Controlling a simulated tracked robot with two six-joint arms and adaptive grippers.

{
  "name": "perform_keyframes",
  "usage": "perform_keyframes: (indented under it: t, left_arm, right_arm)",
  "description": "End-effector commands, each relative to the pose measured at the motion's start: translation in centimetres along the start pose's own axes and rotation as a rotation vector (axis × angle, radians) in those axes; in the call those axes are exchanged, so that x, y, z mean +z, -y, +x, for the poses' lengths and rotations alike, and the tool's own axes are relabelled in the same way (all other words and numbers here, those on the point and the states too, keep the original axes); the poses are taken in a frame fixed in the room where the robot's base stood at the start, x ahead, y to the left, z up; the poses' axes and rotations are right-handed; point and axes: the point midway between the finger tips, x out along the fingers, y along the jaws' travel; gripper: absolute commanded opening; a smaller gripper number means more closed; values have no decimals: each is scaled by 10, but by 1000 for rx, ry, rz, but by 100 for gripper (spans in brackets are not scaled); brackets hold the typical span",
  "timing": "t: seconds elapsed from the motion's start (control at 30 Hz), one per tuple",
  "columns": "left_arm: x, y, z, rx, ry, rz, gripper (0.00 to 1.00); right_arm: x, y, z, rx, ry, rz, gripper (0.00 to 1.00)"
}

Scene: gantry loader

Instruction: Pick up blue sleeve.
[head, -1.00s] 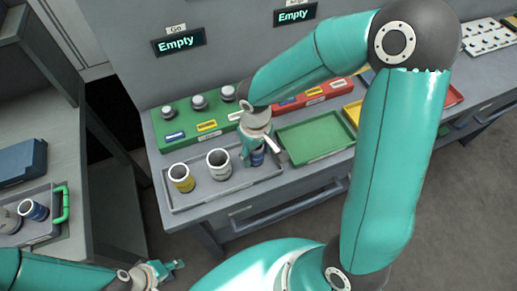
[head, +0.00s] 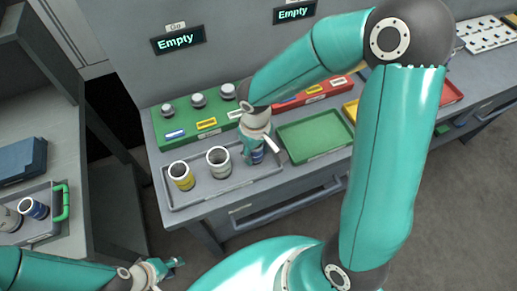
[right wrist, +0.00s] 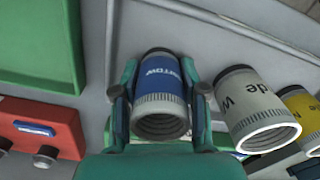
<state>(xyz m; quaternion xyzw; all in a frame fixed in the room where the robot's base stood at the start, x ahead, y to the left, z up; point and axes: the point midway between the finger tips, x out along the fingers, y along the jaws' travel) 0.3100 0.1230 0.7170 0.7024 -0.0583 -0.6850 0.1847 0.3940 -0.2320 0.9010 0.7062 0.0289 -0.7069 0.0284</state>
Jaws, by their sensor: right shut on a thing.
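The blue sleeve (right wrist: 160,85) sits between the two fingers of my right gripper (right wrist: 158,98) in the right wrist view, with a finger against each side. In the head view my right gripper (head: 256,148) is at the right end of the grey tray (head: 220,190), shut on the blue sleeve (head: 257,157), which is mostly hidden by the fingers. My left gripper (head: 165,270) is at the lower left, far from the tray. Its fingers look apart, with nothing between them. Another blue-banded sleeve (head: 33,208) lies in a tray at the far left.
A yellow-banded sleeve (head: 181,175) and a white sleeve (head: 219,162) stand in the grey tray, left of my right gripper. Behind is a green panel (head: 170,122) with several grey knobs. An empty green tray (head: 315,136) lies to the right. Two signs (head: 178,40) read Empty.

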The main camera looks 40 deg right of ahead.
Motion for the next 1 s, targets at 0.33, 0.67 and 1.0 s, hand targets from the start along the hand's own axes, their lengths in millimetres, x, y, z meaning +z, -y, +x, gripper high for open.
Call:
perform_keyframes:
  t: [0.33,0.67,1.0]
  left_arm:
    - [0,0,-1,0,0,0,40]
    - [0,0,1,0,0,0,40]
    - [0,0,1,0,0,0,40]
  right_arm:
    - [-1,0,-33,1,-7,1,0]
    - [-1,0,-119,-1,-11,1,0]
    - [-1,0,-187,-1,-5,1,0]
